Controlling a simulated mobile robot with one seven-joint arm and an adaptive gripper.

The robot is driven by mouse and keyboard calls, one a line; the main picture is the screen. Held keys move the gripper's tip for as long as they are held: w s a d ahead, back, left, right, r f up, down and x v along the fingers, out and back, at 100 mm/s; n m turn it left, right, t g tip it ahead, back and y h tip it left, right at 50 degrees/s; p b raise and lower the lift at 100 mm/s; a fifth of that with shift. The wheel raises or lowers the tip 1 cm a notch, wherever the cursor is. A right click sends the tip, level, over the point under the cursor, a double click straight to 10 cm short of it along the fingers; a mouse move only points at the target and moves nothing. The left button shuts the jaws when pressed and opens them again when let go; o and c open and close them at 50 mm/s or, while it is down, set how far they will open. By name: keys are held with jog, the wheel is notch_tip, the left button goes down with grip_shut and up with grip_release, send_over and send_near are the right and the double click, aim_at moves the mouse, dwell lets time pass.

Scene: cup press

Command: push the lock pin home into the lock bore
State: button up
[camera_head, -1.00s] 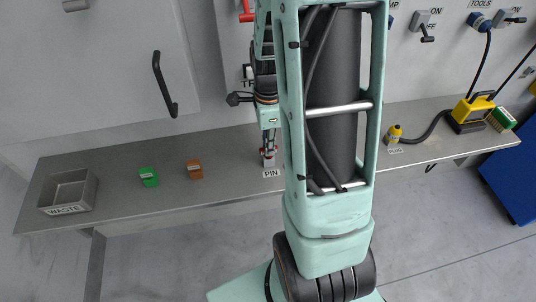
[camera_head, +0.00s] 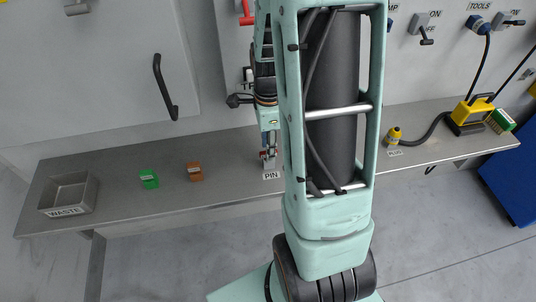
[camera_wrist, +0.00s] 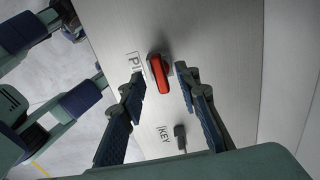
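The lock pin, with a red head (camera_wrist: 159,75), stands on the bench beside the PIN label in the wrist view. My gripper (camera_wrist: 160,76) is open, with one dark blue finger on each side of the red head. Narrow gaps show between the fingertips and the head; whether the head is level with the tips is hard to tell. In the head view my gripper (camera_head: 268,153) is low over the bench at the PIN label (camera_head: 271,175), and the pin is mostly hidden there. I cannot make out the lock bore in either view.
A dark key-like piece (camera_wrist: 180,137) stands by the KEY label in the wrist view. On the bench (camera_head: 118,196) are a waste bin (camera_head: 92,193), a green block (camera_head: 149,179), a brown block (camera_head: 195,172) and a yellow plug (camera_head: 394,135). The wall panel rises behind.

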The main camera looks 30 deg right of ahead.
notch_tip(320, 180, up, 8)
jog(key=p, duration=0.6)
jog(key=shift+a, duration=0.1)
dwell(0.5)
